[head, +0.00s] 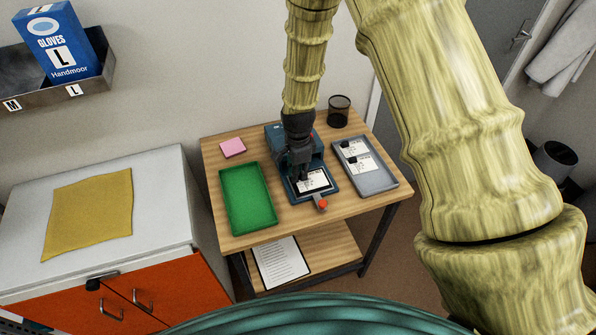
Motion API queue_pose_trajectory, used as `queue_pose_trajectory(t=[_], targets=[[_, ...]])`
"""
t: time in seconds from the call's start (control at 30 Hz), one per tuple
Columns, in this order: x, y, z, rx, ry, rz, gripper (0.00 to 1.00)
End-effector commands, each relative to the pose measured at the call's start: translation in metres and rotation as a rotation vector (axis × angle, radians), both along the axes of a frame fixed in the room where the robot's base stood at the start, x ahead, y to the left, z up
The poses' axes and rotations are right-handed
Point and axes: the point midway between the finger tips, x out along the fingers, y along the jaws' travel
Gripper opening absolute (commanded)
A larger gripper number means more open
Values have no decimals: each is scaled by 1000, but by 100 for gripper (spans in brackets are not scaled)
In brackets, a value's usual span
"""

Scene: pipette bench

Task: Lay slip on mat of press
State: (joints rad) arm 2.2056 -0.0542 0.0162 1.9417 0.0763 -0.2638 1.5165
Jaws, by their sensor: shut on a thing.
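The blue press (277,132) stands at the middle of the wooden table, with a lever ending in a red knob (322,204) at its front. My gripper (301,181) points down over the front of the press. It is shut on a white printed slip (317,180), gripping it near its left side. The slip is over the press's mat, whose dark edge shows around it; I cannot tell whether the slip touches the mat. My gripper hides part of the press and part of the slip.
A grey tray (376,185) with more white slips and dark clips stands right of the press. An empty green tray (247,197) stands left. A pink pad (232,147) and a black mesh cup (339,111) are at the back. A printed sheet (281,262) lies on the lower shelf.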

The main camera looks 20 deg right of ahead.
Motion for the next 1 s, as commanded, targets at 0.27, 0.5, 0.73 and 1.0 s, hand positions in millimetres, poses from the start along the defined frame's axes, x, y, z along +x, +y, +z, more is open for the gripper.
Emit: queue_pose_trajectory(t=[0.27, 0.5, 0.73, 1.0], targets=[[0, 0, -3, 0, 0, 0, 35], [0, 0, -3, 0, 0, 0, 35], [1, 0, 5, 0, -1, 0, 35], [1, 0, 34, -1, -2, 0, 35]])
